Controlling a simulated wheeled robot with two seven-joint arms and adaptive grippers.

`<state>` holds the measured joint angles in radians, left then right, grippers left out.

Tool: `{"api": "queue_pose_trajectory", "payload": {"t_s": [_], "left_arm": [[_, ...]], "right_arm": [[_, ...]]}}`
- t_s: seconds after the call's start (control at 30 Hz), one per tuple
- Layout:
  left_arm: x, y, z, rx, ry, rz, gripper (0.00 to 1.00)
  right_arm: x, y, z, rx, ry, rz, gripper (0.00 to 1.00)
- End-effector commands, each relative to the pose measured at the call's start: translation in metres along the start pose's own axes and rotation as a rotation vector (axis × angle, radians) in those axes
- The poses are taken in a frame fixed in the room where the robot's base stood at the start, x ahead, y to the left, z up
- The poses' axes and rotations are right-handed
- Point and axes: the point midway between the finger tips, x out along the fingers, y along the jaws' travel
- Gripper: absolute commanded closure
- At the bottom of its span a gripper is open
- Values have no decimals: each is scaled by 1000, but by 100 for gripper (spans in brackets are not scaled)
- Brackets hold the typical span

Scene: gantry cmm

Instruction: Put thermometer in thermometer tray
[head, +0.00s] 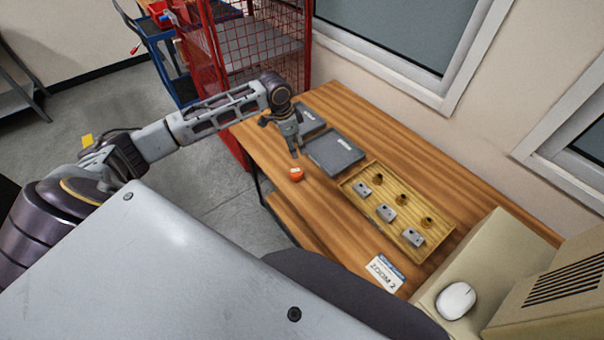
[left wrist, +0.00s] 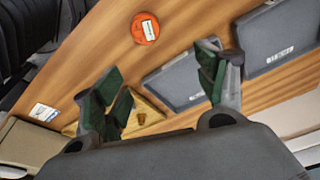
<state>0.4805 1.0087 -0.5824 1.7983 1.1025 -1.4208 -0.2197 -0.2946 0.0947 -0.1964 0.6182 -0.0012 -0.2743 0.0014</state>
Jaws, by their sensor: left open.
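A small round orange thing with a white label, apparently the thermometer (head: 296,174), lies on the wooden table near its front left edge. It also shows in the left wrist view (left wrist: 146,29), beyond the fingertips and apart from them. My left gripper (head: 297,153) is above the table, just over the orange thing, with its fingers spread and empty (left wrist: 157,68). Two flat dark grey trays with small white labels lie behind it, a nearer one (head: 335,153) and a farther one (head: 309,119). I cannot read which is the thermometer tray. My right gripper is not in view.
A yellow tray (head: 350,190) with grey blocks and brass parts lies right of the grey trays. A "ZOOM 2" card (head: 384,273) is at the table's front. A white mouse (head: 456,301) sits on a beige machine at right. A red mesh cage (head: 232,80) stands behind.

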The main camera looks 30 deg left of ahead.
Motion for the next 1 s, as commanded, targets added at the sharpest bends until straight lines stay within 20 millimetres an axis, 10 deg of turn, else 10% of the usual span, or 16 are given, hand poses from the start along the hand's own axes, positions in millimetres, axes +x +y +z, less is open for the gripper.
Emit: {"api": "queue_pose_trajectory", "payload": {"t_s": [1.0], "left_arm": [[30, 11, 21, 70, -79, 48, 28]], "right_arm": [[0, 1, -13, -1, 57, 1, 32]]}}
